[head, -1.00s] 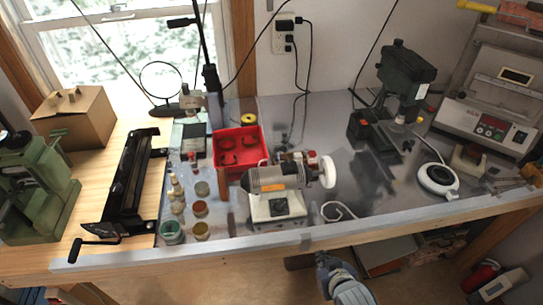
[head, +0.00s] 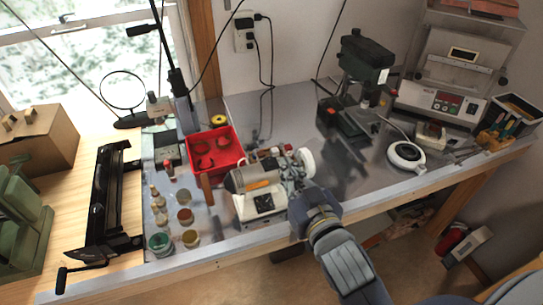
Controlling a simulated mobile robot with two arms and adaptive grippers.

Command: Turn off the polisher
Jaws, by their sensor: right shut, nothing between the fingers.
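The polisher (head: 250,181) stands near the front edge of the bench, in the middle of the head view. It has a grey motor body with an orange label and a pale base. A dark switch panel (head: 263,203) sits on the front of the base. A white polishing wheel (head: 305,161) is at its right end. My right gripper (head: 292,172) is shut and empty at the right end of the motor body, close to the wheel. It partly covers that end, and I cannot tell whether it touches. My left gripper is not in view.
A red tray (head: 213,165) is behind the polisher, and several small jars (head: 184,215) stand to its left. A drill press (head: 362,75) stands back right. A round white device (head: 406,156) lies at right. Some metal bench top between these is bare.

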